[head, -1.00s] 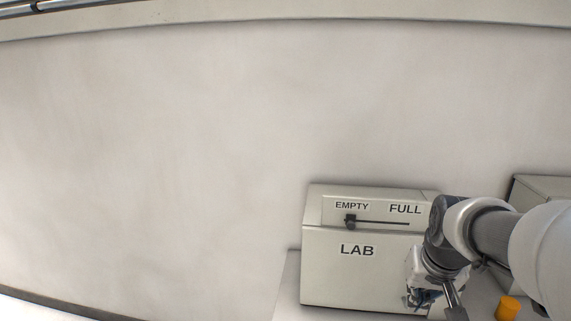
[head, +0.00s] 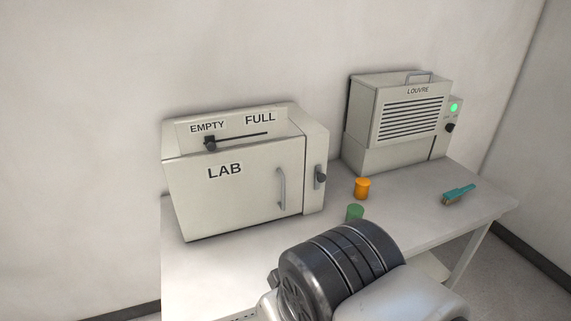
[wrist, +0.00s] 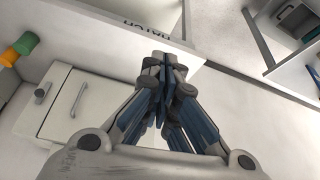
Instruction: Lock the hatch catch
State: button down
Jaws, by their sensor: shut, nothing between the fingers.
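In the wrist view, a HATCH label (wrist: 148,24) shows upside down on a pale panel at the top. My gripper (wrist: 165,62) is shut and empty, its fingertips overlapping the panel's edge just below the label in the picture. I cannot tell whether they touch it. I cannot make out the hatch catch in either view. In the head view my arm fills the lower middle, and my gripper is out of sight.
In the head view, the LAB box (head: 233,198) and LOUVRE unit (head: 395,148) stand on a white table (head: 410,228). An orange cylinder (head: 362,188), a green cylinder (head: 355,213) and a teal brush (head: 459,194) lie around them. An open compartment (wrist: 285,45) is at the wrist view's upper right.

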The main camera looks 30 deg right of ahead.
aim_at(320, 177)
jog(key=i+l+z, duration=0.15)
jog(key=z, duration=0.35)
jog(key=i+l+z, duration=0.2)
jog(key=z, duration=0.25)
jog(key=i+l+z, duration=0.1)
jog(key=z, duration=0.4)
jog(key=i+j, duration=0.05)
jog(key=i, duration=0.05)
